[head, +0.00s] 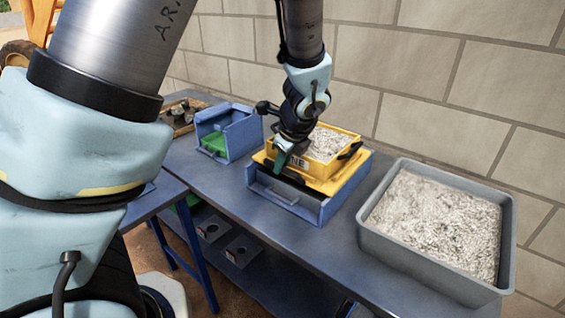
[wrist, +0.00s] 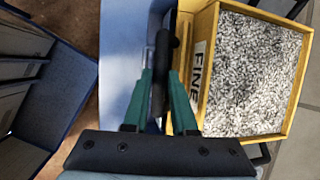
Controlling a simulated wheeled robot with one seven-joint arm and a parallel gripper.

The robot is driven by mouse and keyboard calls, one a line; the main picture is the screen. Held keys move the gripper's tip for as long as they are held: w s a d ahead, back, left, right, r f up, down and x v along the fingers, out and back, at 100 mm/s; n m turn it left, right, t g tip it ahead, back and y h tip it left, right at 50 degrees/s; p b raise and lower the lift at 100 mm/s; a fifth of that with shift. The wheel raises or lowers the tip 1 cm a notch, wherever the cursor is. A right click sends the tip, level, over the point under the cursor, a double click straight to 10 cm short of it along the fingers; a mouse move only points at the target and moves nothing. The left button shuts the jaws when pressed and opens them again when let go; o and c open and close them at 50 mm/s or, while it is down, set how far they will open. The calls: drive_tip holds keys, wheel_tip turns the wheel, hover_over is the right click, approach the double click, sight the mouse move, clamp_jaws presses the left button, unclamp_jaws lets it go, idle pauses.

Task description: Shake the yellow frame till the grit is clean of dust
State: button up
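The yellow frame (head: 334,168) is a box marked "FINE", full of grey-white grit (head: 326,146). It sits level on a blue bin on the bench. In the wrist view the yellow frame (wrist: 203,75) is on the right, with speckled grit (wrist: 255,75) inside. A dark handle (wrist: 161,60) runs along its labelled side. My gripper (head: 281,160) is at the frame's front left. In the wrist view the teal fingers of my gripper (wrist: 160,82) lie on both sides of the dark handle and appear closed on it. The fingertips' contact is partly hidden.
The blue bin (head: 285,197) stands under the frame. A grey tub of pale grit (head: 369,232) is at the right. A blue box with a green inside (head: 240,135) is to the left, beside a wooden tray (head: 181,127). A block wall (head: 440,75) stands close behind.

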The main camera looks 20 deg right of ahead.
clamp_jaws()
idle(1.0)
